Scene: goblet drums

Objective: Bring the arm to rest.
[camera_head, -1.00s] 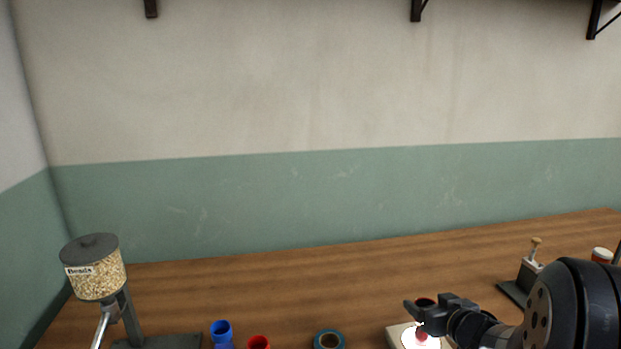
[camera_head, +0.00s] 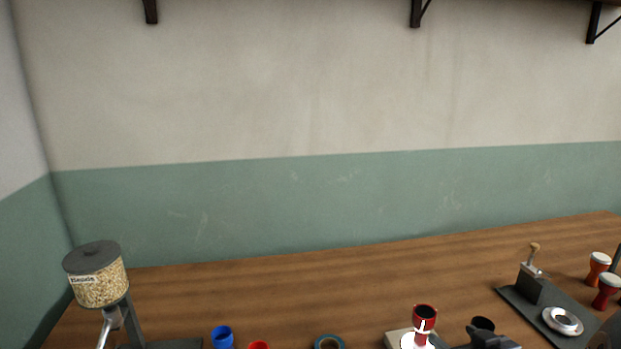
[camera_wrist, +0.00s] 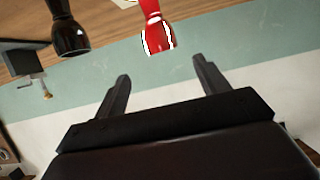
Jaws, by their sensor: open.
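My gripper (camera_wrist: 161,72) is open, and nothing is between its two fingers in the wrist view. In the head view my gripper (camera_head: 490,339) is low at the right, partly cut off by the bottom edge.
A black goblet drum (camera_wrist: 69,34) is near the red one. A lever press (camera_head: 533,289), a metal dish (camera_head: 562,321) and two more drums (camera_head: 598,266) (camera_head: 606,290) are at the right. A bead dispenser (camera_head: 97,276), blue cup (camera_head: 222,336), red cup (camera_head: 258,345) and teal ring (camera_head: 329,342) are left.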

